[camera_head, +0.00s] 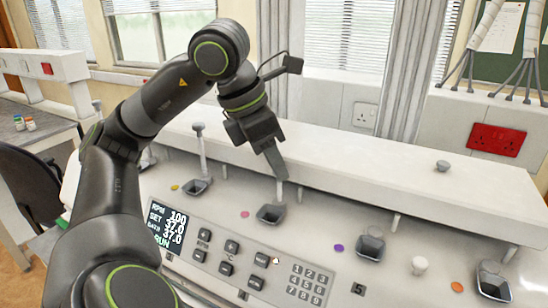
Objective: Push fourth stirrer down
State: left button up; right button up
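My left gripper (279,174) points down with its dark fingers together. Its tip is over a pale stirrer rod (279,191) that stands behind a dark square cup (270,214). The top of that rod is hidden by the fingers, so I cannot tell whether they touch it. To the left, another stirrer (199,129) stands tall with a round grey head above its cup (196,186). To the right, a grey round head (442,166) shows low against the white top ledge. My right gripper is not in view.
The white machine has a display (167,228), several buttons and a keypad (308,284) at the front. More dark cups (370,246) stand to the right, with a white knob (419,265) between two of them. The long white ledge (380,172) runs behind the cups.

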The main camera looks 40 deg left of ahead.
pick_arm(q)
grip_shut()
notch_tip(320, 180, down, 5)
jog(key=b, duration=0.4)
jog(key=shift+r+b, duration=0.1)
jog(key=shift+b, duration=0.2)
jog(key=shift+s, duration=0.1)
grip_release()
jog(key=shift+o, duration=0.4)
jog(key=shift+w, duration=0.2)
